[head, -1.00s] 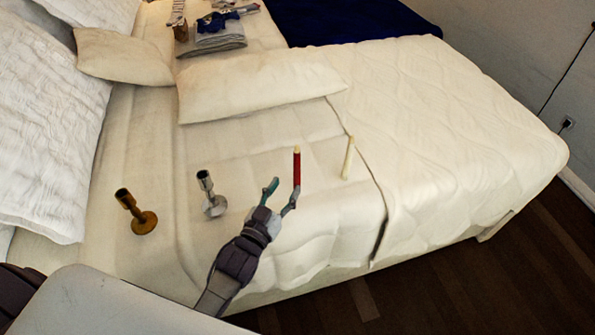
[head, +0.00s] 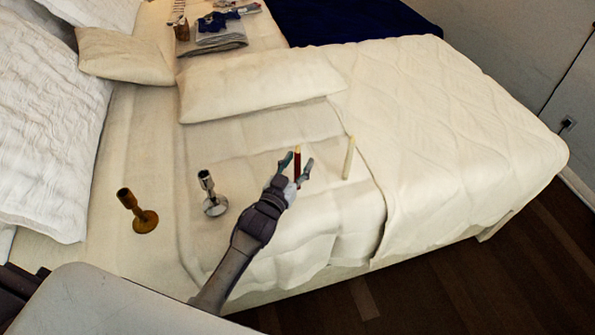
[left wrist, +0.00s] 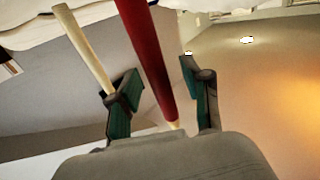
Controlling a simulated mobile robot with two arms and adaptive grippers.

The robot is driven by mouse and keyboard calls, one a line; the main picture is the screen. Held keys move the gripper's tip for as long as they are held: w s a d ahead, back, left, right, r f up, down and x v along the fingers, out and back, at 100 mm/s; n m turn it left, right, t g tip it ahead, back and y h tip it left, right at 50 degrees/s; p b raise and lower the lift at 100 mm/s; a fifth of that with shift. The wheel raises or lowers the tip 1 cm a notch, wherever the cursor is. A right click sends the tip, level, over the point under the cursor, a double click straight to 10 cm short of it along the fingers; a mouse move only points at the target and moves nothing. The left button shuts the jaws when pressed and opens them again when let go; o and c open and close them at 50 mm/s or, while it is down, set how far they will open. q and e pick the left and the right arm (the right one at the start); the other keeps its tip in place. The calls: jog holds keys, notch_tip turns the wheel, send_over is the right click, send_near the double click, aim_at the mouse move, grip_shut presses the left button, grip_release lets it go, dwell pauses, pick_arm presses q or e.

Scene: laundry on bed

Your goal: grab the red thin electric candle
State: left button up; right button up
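The red thin electric candle (head: 297,160) stands on the bed in the head view, with a pale tip at its top. My left gripper (head: 297,163) is open, with one finger on each side of the red candle. In the left wrist view the red candle (left wrist: 150,55) runs between the two open fingers (left wrist: 160,95), with visible gaps to both; I cannot tell whether it touches the palm. A cream candle (head: 348,158) stands to the right, and it also shows beyond the left finger in the left wrist view (left wrist: 85,48). My right gripper is not in view.
A silver candle holder (head: 213,203) and a brass one (head: 143,220) stand to the left on the bed. A long pillow (head: 260,85) lies behind the candles. Folded cloths (head: 215,45) lie farther back. The bed's front edge drops to a dark floor.

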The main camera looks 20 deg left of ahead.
pick_arm(q)
grip_shut()
jog(key=shift+r, duration=0.1)
